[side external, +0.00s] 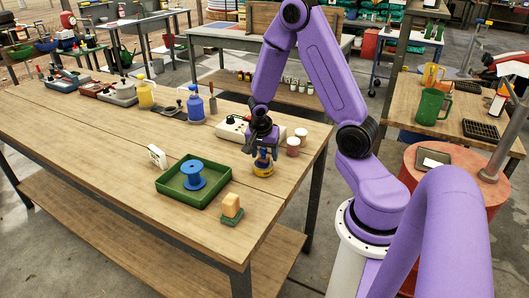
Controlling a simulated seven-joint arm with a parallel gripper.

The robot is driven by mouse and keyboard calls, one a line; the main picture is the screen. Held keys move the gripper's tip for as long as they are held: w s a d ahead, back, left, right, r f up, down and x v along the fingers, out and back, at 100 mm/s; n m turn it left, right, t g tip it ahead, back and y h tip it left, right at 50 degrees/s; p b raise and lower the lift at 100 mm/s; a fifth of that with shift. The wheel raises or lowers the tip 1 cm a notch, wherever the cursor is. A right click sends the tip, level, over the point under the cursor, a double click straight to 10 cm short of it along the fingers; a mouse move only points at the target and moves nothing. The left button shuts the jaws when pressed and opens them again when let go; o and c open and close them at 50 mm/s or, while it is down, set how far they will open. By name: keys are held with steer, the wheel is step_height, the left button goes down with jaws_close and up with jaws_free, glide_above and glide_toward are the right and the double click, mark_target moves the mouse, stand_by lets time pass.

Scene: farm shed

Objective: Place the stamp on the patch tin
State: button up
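A small round yellow tin (263,170), probably the patch tin, sits on the wooden bench near its right edge. My gripper (262,156) points down directly above it. A small blue and brownish piece, possibly the stamp, shows between the fingertips and the tin. It is too small to tell whether the fingers grip it or whether it touches the tin. A tan block on a green base (231,208) stands near the bench's front edge, apart from my gripper; I cannot tell whether it is a stamp.
A green tray (168,186) holding a blue spool (193,175) lies left of the tin. A white card-like block (157,157) stands behind the tray. The bench's left front is clear.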

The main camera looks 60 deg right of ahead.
steer(key=w+v, duration=0.1)
steer(key=v, duration=1.1)
steer(key=s+a+r+n+y, duration=0.1)
steer(key=s+a+n, duration=0.3)
steer(key=a+n, duration=0.3)
steer(key=s+a+r+n+y, duration=0.1)
steer(key=s+a+n, duration=0.2)
steer(key=a+n, duration=0.4)
steer(key=s+a+n+y, duration=0.1)
steer(key=s+a+n, duration=0.2)
steer(key=s+n, duration=0.4)
steer(key=s+a+r+n, duration=0.1)
steer(key=s+a+n, duration=0.3)
steer(key=s+n, duration=0.3)
steer(key=shift+y, duration=0.4)
